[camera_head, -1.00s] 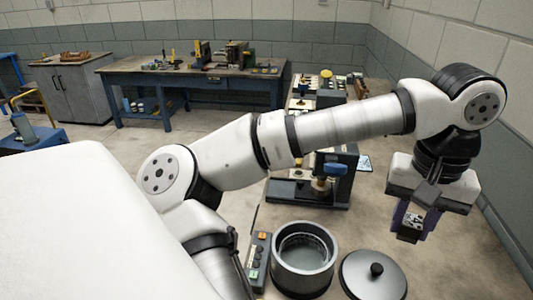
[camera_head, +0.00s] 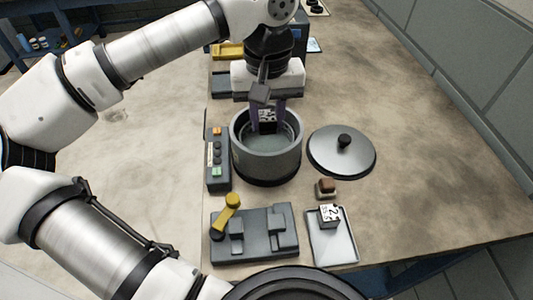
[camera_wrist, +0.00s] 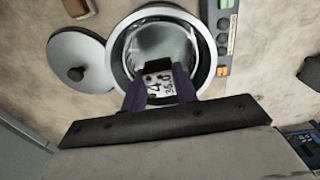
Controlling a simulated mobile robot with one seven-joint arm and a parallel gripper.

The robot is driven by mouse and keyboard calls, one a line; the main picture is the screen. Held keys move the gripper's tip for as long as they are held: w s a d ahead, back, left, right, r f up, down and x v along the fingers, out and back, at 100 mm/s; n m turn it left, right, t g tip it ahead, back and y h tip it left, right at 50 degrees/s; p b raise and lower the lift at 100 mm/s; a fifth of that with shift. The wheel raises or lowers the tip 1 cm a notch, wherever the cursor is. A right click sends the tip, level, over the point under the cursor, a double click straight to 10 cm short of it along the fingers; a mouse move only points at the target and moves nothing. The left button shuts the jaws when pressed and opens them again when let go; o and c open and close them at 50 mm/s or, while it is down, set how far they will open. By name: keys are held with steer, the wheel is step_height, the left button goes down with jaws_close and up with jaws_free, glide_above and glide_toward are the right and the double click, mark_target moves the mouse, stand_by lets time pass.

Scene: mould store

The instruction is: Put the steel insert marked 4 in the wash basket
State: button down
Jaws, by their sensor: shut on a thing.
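My gripper (camera_head: 267,118) has its purple fingers shut on a dark block with a white label, the steel insert (camera_head: 267,127). In the wrist view the label on this insert (camera_wrist: 160,83) reads 4, with 36.0 beside it. The insert hangs over the round grey washer pot (camera_head: 292,158), which is open at the top. In the wrist view the pot (camera_wrist: 119,52) lies behind the insert. A lighter ring and a grey-green inside show in the pot. The basket in it cannot be made out clearly, and the insert and fingers hide part of it.
The pot's lid (camera_head: 341,158) lies to its right. A button box (camera_head: 217,172) stands at its left. In front are a grey fixture with a yellow handle (camera_head: 232,200), a small brown-topped block (camera_head: 326,188), and a tray (camera_head: 345,250) with an insert marked 2 (camera_head: 329,214).

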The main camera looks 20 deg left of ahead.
mark_target(267, 115)
steer(key=shift+f+b, duration=1.8)
steer(key=shift+f, duration=1.7)
steer(key=shift+f, duration=0.1)
steer(key=c, duration=1.1)
jaws_free()
step_height(267, 115, up, 12)
steer(key=shift+r, duration=0.15)
